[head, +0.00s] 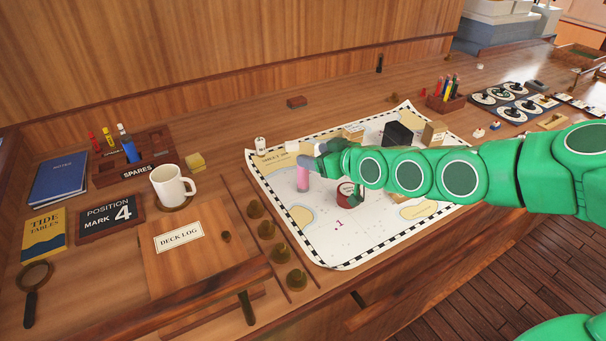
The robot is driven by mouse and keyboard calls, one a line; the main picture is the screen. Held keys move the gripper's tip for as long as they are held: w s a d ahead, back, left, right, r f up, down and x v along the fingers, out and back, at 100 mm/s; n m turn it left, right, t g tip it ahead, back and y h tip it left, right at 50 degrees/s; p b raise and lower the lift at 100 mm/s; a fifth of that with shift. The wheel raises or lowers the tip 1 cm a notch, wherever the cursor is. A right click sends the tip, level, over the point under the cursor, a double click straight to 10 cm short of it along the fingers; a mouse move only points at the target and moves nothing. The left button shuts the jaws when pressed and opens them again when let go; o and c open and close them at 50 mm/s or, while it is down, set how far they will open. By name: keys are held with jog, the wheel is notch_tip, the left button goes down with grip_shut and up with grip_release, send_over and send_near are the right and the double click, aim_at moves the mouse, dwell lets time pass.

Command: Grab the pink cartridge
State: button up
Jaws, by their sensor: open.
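The pink cartridge (302,180) stands upright on the nautical chart (333,246), with a pale cap on top. My gripper (312,160) is at the end of my green arm, which reaches in from the right. Its fingertips are at the upper part of the cartridge, close to it or overlapping it in this view. The gripper is open. I cannot tell whether the cartridge lies between the fingers or behind them, nor whether they touch it.
A dark red round item (347,193) stands just right of the cartridge, partly under my arm. A small white item (260,144) stands at the chart's upper left. A spares rack (107,176), white mug (170,186) and several brass knobs (266,229) are left of the chart.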

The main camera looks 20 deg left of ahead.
aim_at(299, 169)
notch_tip(299, 169, down, 5)
jog(key=shift+f, duration=0.2)
jog(key=shift+f+x, duration=0.1)
jog(key=shift+x, duration=1.85)
jog(key=shift+f+x, duration=0.15)
jog(key=shift+x, duration=1.8)
jog(key=shift+w+d, duration=0.1)
jog(key=shift+d, duration=0.05)
jog(key=shift+c, duration=0.4)
jog(key=c, duration=1)
jog(key=shift+c, duration=0.2)
